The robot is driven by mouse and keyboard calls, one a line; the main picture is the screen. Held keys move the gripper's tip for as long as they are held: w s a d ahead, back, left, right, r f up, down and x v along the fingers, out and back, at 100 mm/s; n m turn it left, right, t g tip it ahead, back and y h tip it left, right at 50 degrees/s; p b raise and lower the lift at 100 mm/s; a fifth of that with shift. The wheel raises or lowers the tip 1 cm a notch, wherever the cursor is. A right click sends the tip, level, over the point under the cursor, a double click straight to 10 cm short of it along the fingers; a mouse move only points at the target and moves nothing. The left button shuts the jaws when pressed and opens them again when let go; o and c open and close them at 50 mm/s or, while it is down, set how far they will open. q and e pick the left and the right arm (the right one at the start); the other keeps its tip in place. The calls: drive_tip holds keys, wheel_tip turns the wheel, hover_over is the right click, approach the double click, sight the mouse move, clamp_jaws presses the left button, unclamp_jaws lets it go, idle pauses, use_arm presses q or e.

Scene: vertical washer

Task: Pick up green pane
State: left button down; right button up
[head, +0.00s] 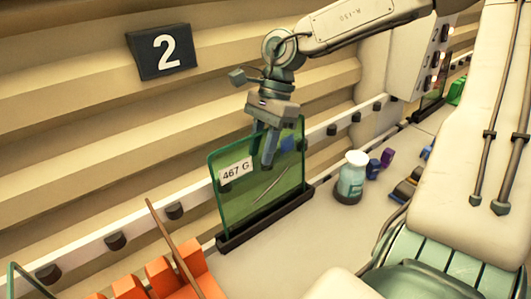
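The green pane (235,199) is a see-through glass sheet with a white label reading "467 G". It stands upright in a dark slotted base (265,222) on the pale counter. My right gripper (272,152) points down at the pane's upper edge, right of the label. One finger shows in front of the glass, and a bluish patch right of it may be the other finger seen through the glass. Whether the fingers press on the pane cannot be told. My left gripper is not in view.
A small glass bottle (350,181) stands on the counter right of the pane, with small blue and purple items (380,164) beyond it. An orange rack (160,278) with a brown stick is at the lower left. A corrugated wall with a "2" sign (162,51) rises behind.

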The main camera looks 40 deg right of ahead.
drive_tip(key=shift+c, duration=0.2)
clamp_jaws()
idle(1.1)
